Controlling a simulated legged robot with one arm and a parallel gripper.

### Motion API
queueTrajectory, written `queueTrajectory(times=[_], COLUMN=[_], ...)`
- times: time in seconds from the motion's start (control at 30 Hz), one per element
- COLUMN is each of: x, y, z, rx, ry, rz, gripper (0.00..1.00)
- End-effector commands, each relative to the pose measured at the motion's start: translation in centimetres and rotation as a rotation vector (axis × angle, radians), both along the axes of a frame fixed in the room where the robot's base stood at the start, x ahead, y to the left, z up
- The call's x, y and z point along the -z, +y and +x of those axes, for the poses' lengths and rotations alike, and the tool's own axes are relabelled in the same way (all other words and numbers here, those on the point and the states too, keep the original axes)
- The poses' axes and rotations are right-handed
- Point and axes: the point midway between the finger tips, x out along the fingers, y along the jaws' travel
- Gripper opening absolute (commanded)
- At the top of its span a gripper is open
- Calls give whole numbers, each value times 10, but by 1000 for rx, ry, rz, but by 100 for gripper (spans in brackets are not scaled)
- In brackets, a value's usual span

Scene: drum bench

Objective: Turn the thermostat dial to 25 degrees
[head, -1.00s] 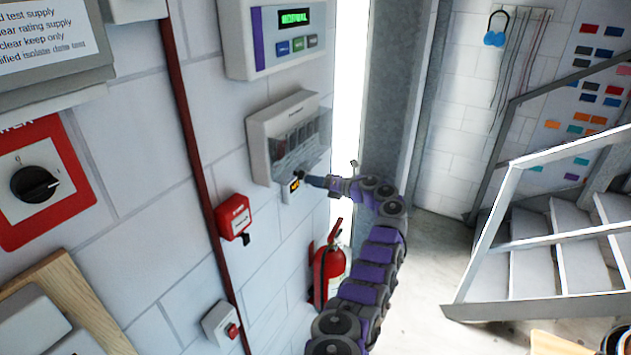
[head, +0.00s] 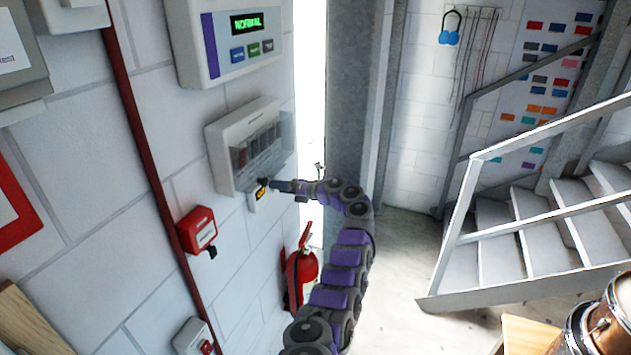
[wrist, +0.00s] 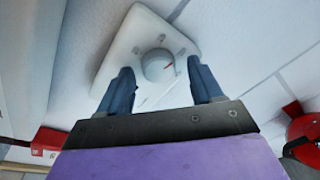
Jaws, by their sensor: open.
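The thermostat (head: 259,196) is a small white unit on the wall in the head view, below a clear-fronted box. It has an amber display, too small to read. In the wrist view my gripper (wrist: 162,82) is open, one blue-grey finger on each side of the dial. Gaps show between fingers and dial; contact is not visible.
The clear-fronted box (head: 226,158) sits just above. A panel reading NORMAL (head: 195,50) is higher up. A red call box (head: 197,229) and a fire extinguisher (head: 301,268) are lower on the wall.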

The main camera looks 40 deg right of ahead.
Motion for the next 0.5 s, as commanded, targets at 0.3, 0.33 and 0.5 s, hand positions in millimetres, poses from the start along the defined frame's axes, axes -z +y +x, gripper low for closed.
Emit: queueTrajectory(times=[0.3, 0.33, 0.5], x=[8, 8, 8], y=[-2, -2, -2], z=[-1, -1, -1], rx=[1, 2, 2], ry=[-90, -100, -152], rz=[-218, -240, -363], gripper=[66, 66, 66])
